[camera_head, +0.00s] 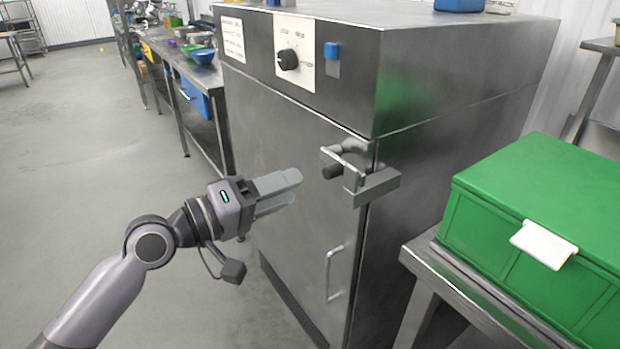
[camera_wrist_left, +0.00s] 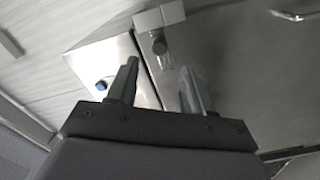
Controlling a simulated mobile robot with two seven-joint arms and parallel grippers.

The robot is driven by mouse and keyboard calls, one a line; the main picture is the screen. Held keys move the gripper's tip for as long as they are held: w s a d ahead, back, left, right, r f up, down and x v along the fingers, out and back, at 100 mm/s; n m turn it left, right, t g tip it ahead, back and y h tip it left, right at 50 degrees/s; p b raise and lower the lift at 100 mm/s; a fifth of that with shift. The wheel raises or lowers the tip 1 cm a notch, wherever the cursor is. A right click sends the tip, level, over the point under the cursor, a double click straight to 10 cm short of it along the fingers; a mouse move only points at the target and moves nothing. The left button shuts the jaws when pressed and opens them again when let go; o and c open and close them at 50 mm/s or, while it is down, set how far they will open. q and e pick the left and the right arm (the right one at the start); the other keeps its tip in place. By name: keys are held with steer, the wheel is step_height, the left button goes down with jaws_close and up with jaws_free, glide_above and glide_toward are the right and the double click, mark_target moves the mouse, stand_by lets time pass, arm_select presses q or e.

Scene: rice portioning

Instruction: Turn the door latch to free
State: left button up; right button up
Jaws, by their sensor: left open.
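The door latch (camera_head: 350,168) is a metal bar with a dark knob on the front edge of a steel cabinet's door (camera_head: 290,150). A grey block beside it sits at the cabinet corner. The latch also shows in the left wrist view (camera_wrist_left: 159,44), beyond the fingertips. My left gripper (camera_head: 297,187) is open and empty, left of the latch and apart from it. Its two fingers show in the left wrist view (camera_wrist_left: 160,75). A vertical door handle (camera_head: 334,273) is lower on the door. My right gripper is not in view.
A green lidded box (camera_head: 545,200) stands on a steel table at the right. A dial (camera_head: 288,60) and a blue switch (camera_head: 332,51) are on the cabinet's upper panel. A bench with bowls (camera_head: 203,56) is behind left. The floor at left is clear.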

mark_target(325, 174)
arm_select(q)
steer(key=shift+p+x, duration=0.3)
steer(key=shift+x, duration=3.2)
jaws_close()
